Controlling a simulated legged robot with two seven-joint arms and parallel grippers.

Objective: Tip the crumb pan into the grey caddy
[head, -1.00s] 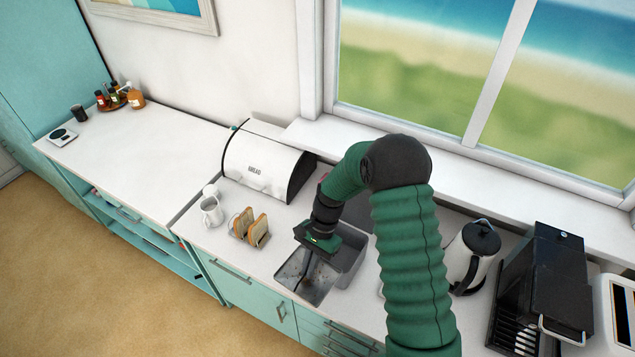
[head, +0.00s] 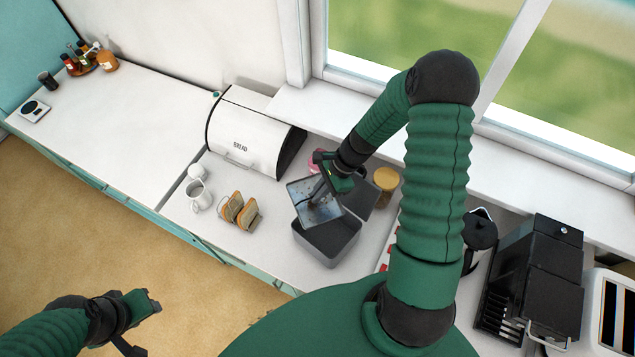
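The grey caddy (head: 330,248) is an open box on the counter, in the middle of the head view. The crumb pan (head: 312,208), a flat metal tray with dark specks, is tilted over the caddy's far left side. My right gripper (head: 326,188) is at the pan and appears shut on it; its fingertips are partly hidden. I cannot tell whether the pan touches the caddy's rim. My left gripper (head: 143,325) is low at the left, over the floor and away from the counter; its fingers look apart, with nothing seen between them.
A toast rack (head: 238,212) and white mugs (head: 199,195) stand left of the caddy. A bread bin (head: 250,140) is behind them. A jar (head: 386,180) is right of my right gripper. A kettle (head: 480,232) and black coffee machine (head: 535,280) stand at the right. The left counter is mostly clear.

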